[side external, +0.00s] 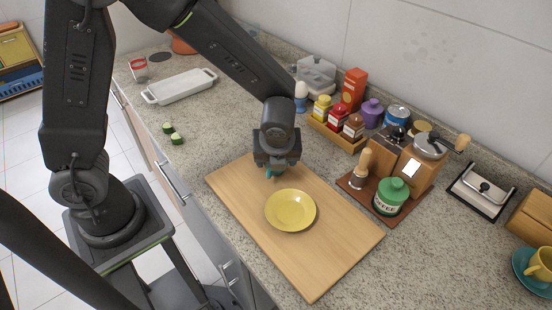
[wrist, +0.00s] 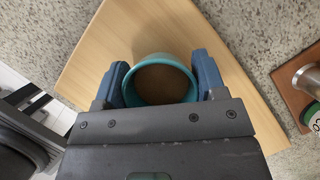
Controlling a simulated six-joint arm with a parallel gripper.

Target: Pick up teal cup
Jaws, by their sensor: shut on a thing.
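The teal cup (wrist: 160,59) sits between the two blue fingers of my gripper (wrist: 161,82) in the wrist view, with its round rim facing the camera and a brown inside. The fingers press on opposite sides of it. In the side view my gripper (side external: 272,170) points down over the wooden cutting board (side external: 330,259), behind the yellow plate (side external: 290,211). Only a small bit of teal shows beneath the gripper there, and the rest of the cup is hidden. I cannot tell whether the cup touches the board.
A coffee set with a green canister (side external: 390,196) stands right of the board. A spice tray (side external: 338,134) with bottles is behind. A white baking dish (side external: 180,86) lies far left. A yellow cup (side external: 542,264) on a teal saucer (side external: 524,274) is at the right edge.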

